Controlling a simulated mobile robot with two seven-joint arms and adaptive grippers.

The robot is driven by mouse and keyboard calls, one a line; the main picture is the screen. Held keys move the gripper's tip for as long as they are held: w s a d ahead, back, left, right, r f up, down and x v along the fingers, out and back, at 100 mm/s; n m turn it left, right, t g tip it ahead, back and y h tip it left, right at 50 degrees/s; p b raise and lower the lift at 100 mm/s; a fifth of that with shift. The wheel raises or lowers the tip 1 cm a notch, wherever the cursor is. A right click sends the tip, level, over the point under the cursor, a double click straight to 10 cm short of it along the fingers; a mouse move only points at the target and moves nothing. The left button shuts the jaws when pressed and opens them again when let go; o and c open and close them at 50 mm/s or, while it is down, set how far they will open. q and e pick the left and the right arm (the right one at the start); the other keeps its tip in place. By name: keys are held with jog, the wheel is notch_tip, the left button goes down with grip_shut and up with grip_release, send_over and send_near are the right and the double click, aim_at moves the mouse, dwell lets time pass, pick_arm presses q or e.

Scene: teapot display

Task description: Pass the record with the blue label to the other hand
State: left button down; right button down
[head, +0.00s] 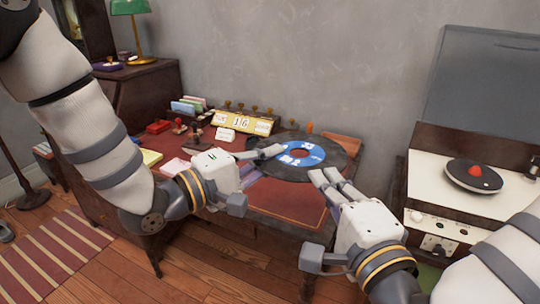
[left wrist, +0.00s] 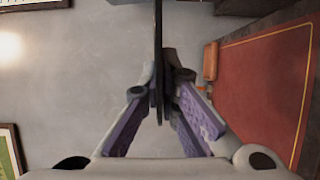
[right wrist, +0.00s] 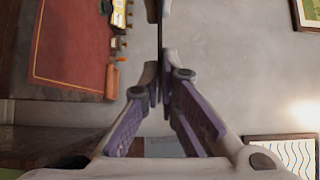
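The black record with a blue label (head: 318,156) is held in the air above the desk, its label facing up toward my head camera. My left gripper (head: 268,152) is shut on its left edge. In the left wrist view the record (left wrist: 158,45) shows edge-on between the fingers. My right gripper (head: 326,178) is at the record's front right edge. In the right wrist view its fingers (right wrist: 160,84) are closed around the record (right wrist: 160,40), which shows as a thin dark line. The lower fingers are partly hidden in the head view.
The desk with a red top (head: 290,200) lies below. A calendar block (head: 241,122), stamps and card stacks stand along its back. A record player (head: 472,176) with a raised lid is at the right. A green lamp (head: 131,8) stands at the back left.

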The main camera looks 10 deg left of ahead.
jog(key=c, duration=1.7)
grip_release()
jog(key=shift+d, duration=0.1)
pick_arm(q)
jog(key=shift+a, duration=0.1)
pick_arm(e)
jog(key=s+d+f+n+g+h, duration=0.1)
jog(key=s+d+f+n+g, duration=0.15)
jog(key=f, duration=0.55)
jog(key=s+d+f+n+g+h, duration=0.1)
jog(key=s+d+f+g, duration=0.2)
jog(key=f, duration=0.4)
jog(key=s+d+f+n+g+h, duration=0.1)
jog(key=s+f+n+g, duration=0.15)
jog(key=s+f, duration=0.4)
jog(key=s+d+f+n+g+h, duration=0.1)
jog(key=s+d+f+n+g, duration=0.1)
jog(key=s+d+f+g, duration=0.1)
jog(key=s+d+f+n+g+h, duration=0.2)
jog(key=s+d+f, duration=0.4)
jog(key=s, duration=0.4)
jog(key=s+d+f+n+g+h, duration=0.1)
jog(key=s+d+f+n+g, duration=0.1)
jog(key=s+d+f+g, duration=0.2)
jog(key=shift+s+d+f+g+h, duration=0.2)
jog(key=shift+s+d+g+h, duration=0.15)
jog(key=shift+s+d, duration=1)
